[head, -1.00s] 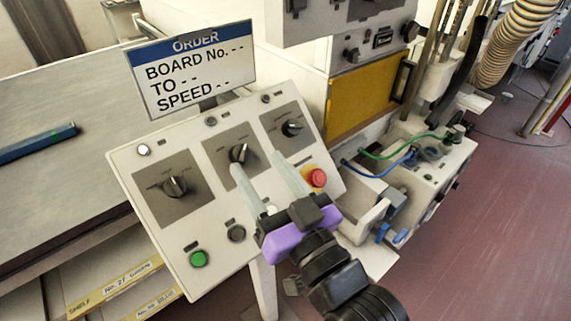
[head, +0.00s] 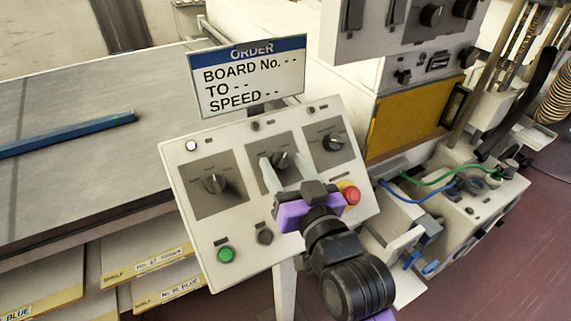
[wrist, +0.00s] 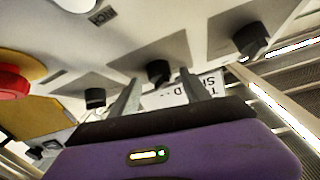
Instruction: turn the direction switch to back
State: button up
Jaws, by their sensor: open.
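The white control panel (head: 262,225) carries three black rotary knobs on grey plates: a left knob (head: 214,183), a middle knob (head: 281,159) and a right knob (head: 332,142). Their labels are too small to read, so I cannot tell which is the direction switch. My gripper (head: 281,160) is open at the middle knob, with one finger on each side of it. In the wrist view, the middle knob (wrist: 158,72) sits between the open fingers (wrist: 159,80). I cannot tell whether the fingers touch it.
A red emergency button (head: 350,193) is right of my gripper, and a green button (head: 225,254) is at the panel's lower left. An order sign (head: 248,78) stands behind the panel, with blank values. A flat bed with a blue bar (head: 65,135) lies left.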

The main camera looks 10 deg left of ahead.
jog(key=shift+c, duration=0.4)
grip_shut()
